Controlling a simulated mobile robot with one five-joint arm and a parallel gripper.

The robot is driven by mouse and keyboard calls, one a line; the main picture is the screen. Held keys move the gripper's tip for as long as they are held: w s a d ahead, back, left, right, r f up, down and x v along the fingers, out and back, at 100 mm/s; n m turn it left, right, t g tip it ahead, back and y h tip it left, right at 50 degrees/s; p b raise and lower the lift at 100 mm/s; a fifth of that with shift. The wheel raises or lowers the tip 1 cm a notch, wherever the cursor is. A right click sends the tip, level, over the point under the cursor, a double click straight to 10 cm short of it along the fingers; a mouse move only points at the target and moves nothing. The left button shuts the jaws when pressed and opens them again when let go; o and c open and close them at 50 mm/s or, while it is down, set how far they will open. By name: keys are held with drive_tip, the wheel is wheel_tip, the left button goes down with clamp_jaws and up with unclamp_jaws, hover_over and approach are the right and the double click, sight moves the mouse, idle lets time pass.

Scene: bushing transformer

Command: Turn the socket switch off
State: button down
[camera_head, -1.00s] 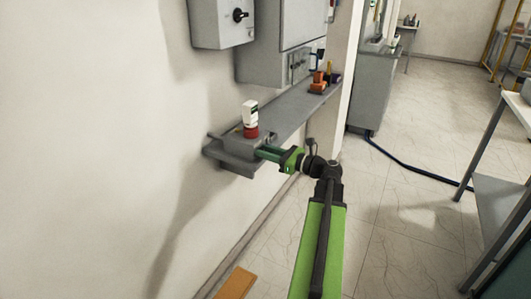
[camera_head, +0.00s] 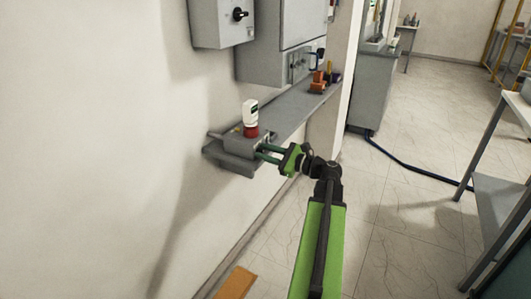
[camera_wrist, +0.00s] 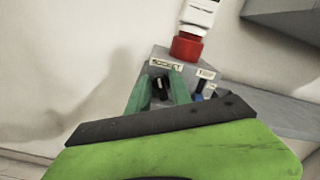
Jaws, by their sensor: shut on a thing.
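The socket switch (camera_wrist: 160,86) is a small black knob on the front of a grey box (camera_head: 250,145), below a label reading "SOCKET" (camera_wrist: 166,65). My gripper (camera_wrist: 159,84) has its two green fingers on either side of the knob and is shut on it. In the head view my gripper (camera_head: 262,152) reaches the box front from the right, and the knob is hidden there. A red socket with a white plug (camera_head: 251,117) stands upright on top of the box.
A second small labelled switch (camera_wrist: 198,88) sits right of the knob, close to the right finger. The grey shelf (camera_head: 292,107) carries orange and dark items further back. A wall cabinet (camera_head: 275,50) hangs above.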

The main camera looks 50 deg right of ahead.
drive_tip(key=n, duration=0.8)
drive_tip(key=f+n+b, duration=0.1)
drive_tip(key=n, duration=0.3)
drive_tip(key=shift+s+a, duration=0.1)
drive_tip(key=shift+a, duration=0.2)
drive_tip(key=shift+n, duration=0.4)
drive_tip(key=c, duration=1.4)
unclamp_jaws()
drive_tip(key=shift+c, duration=0.2)
drive_tip(key=v, duration=1.7)
drive_tip(key=shift+s, duration=0.2)
